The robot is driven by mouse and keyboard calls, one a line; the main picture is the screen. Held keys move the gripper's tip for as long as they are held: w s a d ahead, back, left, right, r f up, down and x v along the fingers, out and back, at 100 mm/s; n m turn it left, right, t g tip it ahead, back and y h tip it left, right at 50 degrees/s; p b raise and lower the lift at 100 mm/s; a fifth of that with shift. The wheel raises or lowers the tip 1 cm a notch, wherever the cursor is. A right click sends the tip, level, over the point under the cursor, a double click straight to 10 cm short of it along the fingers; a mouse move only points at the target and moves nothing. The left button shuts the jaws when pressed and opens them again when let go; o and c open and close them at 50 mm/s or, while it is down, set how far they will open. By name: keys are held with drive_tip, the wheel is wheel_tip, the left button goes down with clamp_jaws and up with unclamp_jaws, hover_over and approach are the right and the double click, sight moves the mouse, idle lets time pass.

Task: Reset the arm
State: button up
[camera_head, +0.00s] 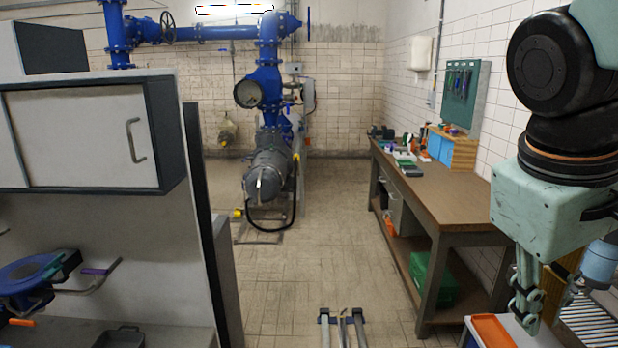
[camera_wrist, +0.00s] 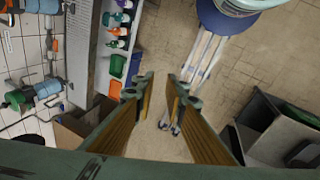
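My arm comes down along the right edge of the head view. My gripper (camera_head: 527,312) hangs at its end, pointing down, near an orange tray (camera_head: 491,331) at the bottom right. In the wrist view my gripper (camera_wrist: 162,86) shows two fingers with yellowish inner faces. They stand apart with a clear gap and nothing between them; the tiled floor shows through.
A wooden workbench (camera_head: 440,190) with tools stands along the right wall. A cabinet (camera_head: 85,135) is at the left. Blue pipes and a grey pump (camera_head: 268,172) are at the back. The floor aisle (camera_head: 310,250) between is mostly clear. Shelved bottles (camera_wrist: 118,30) show in the wrist view.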

drive_tip(key=s+a+f+m+t+y, duration=0.1)
drive_tip(key=s+a+t+y, duration=0.1)
drive_tip(key=s+a, duration=0.5)
drive_tip(key=a+y, duration=0.1)
drive_tip(key=a, duration=0.3)
drive_tip(key=shift+a+m+b, duration=0.2)
drive_tip(key=shift+m+b, duration=0.15)
drive_tip(key=shift+m, duration=0.05)
